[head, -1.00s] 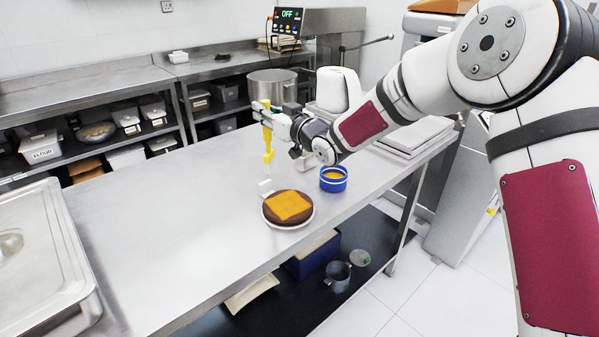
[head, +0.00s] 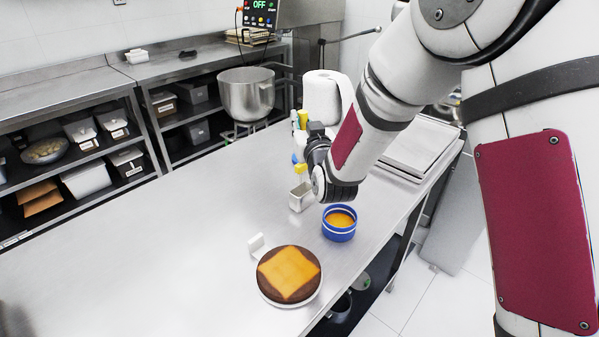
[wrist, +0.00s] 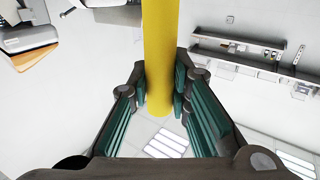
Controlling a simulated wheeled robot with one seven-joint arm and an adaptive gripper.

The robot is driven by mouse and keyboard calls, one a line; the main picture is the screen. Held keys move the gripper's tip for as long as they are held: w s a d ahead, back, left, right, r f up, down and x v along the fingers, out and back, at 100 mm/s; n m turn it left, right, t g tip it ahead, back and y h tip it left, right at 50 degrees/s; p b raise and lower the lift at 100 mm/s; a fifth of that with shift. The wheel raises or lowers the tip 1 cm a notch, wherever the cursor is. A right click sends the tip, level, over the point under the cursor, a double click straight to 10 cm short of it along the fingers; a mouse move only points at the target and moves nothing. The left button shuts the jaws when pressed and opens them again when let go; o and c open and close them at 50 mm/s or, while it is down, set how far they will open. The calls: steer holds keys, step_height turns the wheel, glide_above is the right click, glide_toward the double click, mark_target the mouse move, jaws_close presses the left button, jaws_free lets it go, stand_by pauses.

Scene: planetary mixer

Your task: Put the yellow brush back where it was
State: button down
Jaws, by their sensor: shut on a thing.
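My gripper (head: 312,150) is shut on the yellow brush (head: 300,170), which it holds upright. In the wrist view the brush's thick yellow handle (wrist: 160,50) stands between the green-padded fingers. In the head view part of the brush is hidden by my gripper. Its lower end is at the small metal tin (head: 300,199) on the steel table; I cannot tell whether the bristles are inside the tin or just above it.
A blue tub with orange contents (head: 339,225) stands close to the tin. A cake with an orange top (head: 288,273) and a small white card (head: 256,242) are nearer. A paper roll (head: 322,97) and mixer bowl (head: 247,93) are behind. The table's left is clear.

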step_height(320, 180, down, 8)
steer(key=shift+f+p, duration=0.1)
steer(key=shift+p, duration=0.2)
stand_by(0.3)
steer(key=c, duration=1.5)
jaws_free()
steer(key=shift+f, duration=0.15)
